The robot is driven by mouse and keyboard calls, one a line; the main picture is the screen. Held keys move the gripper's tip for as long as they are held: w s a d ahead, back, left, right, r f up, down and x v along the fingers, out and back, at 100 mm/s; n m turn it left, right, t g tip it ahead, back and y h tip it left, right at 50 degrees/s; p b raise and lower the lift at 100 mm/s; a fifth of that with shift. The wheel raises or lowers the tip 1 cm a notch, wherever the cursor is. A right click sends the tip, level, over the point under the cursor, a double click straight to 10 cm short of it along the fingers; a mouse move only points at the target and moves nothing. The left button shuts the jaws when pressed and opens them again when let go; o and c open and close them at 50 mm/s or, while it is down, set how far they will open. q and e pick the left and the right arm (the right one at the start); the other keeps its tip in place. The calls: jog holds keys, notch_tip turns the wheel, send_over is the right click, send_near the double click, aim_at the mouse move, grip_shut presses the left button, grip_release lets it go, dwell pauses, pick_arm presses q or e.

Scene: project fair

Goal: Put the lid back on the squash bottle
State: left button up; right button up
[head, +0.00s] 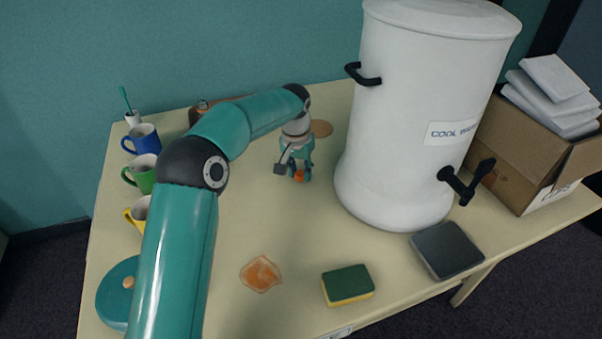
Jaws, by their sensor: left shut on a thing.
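My left gripper (296,172) is over the middle of the table, left of the big white urn. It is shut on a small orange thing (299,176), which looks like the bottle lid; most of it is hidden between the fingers. I cannot make out the squash bottle; my left arm covers part of the table. A brown object (203,105) shows partly behind the arm at the back left, too hidden to name. My right gripper is not in view.
The white cool water urn (408,120) has a black tap (466,182) above a dark drip tray (446,250). A sponge (347,285) and an orange patch (261,274) lie in front. Mugs (141,172) line the left edge. A cardboard box (530,150) stands right.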

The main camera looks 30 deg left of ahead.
aim_at(300, 173)
pick_arm(q)
notch_tip(300, 173, up, 10)
jog(key=shift+f+p, duration=0.15)
jog(key=shift+p, duration=0.3)
